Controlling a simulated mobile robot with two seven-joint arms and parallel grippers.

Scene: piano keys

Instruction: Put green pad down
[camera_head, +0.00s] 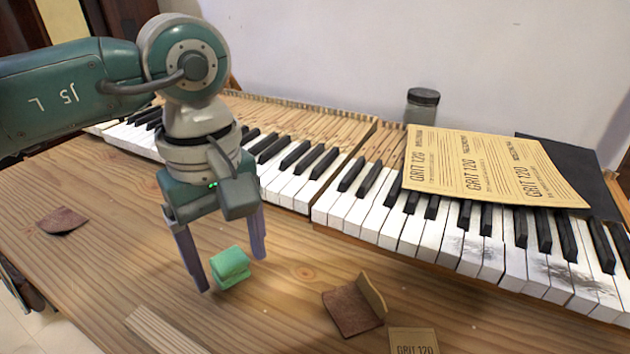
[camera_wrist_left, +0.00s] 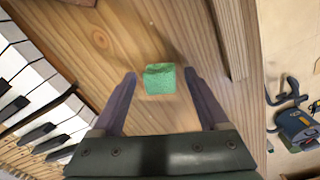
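The green pad (camera_head: 230,267) is a small rough block on the wooden table in front of the keys. It also shows in the left wrist view (camera_wrist_left: 160,79), upper middle. My left gripper (camera_head: 231,273) points down over it, with one finger on either side. In the left wrist view the fingers of my left gripper (camera_wrist_left: 160,74) stand apart, with a gap on both sides of the pad. It looks open and holds nothing. My right gripper is not in view.
A jar (camera_head: 421,106) stands behind. Folded brown sandpaper (camera_head: 352,308), a brown scrap (camera_head: 62,221) and a wooden strip (camera_head: 165,332) lie around the pad.

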